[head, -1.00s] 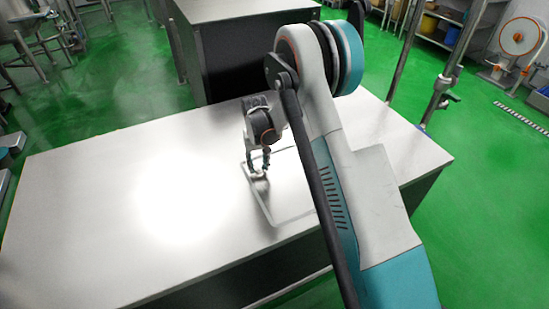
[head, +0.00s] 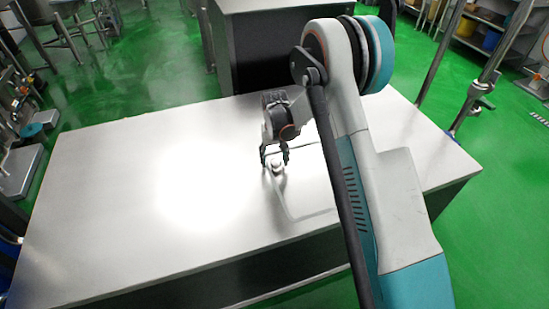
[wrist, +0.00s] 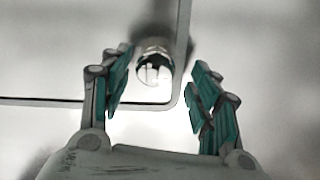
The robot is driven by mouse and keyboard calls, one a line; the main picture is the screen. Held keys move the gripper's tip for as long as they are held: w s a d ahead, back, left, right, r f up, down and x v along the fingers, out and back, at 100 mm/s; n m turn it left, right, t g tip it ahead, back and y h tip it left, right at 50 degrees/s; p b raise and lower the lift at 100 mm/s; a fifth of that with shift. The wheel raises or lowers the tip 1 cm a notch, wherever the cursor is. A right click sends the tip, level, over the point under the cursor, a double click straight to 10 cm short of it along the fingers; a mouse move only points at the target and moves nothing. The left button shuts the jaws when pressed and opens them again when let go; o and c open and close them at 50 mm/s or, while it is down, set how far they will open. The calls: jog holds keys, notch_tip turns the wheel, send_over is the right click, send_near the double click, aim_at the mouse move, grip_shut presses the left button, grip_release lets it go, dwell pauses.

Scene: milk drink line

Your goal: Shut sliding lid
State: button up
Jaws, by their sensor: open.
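The sliding lid (head: 298,218) looks like a flat pale panel with a thin rim, lying in the table top. Its rounded corner and dark-edged rim (wrist: 60,101) show in the wrist view. A small round shiny knob (head: 277,169) stands near this corner, and it also shows in the wrist view (wrist: 154,72). My gripper (head: 275,160) is open, with its fingertips above and to either side of the knob. In the wrist view my gripper (wrist: 160,70) has visible gaps between both fingers and the knob. My arm hides the lid's right part in the head view.
The pale table top (head: 120,215) is clear to the left, with a bright glare on it. A dark cabinet (head: 262,50) stands behind the table. Metal posts (head: 480,90) rise beyond the right edge. Green floor surrounds the table.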

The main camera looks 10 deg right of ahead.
jog(key=shift+r, duration=0.1)
notch_tip(320, 180, up, 12)
dwell(0.5)
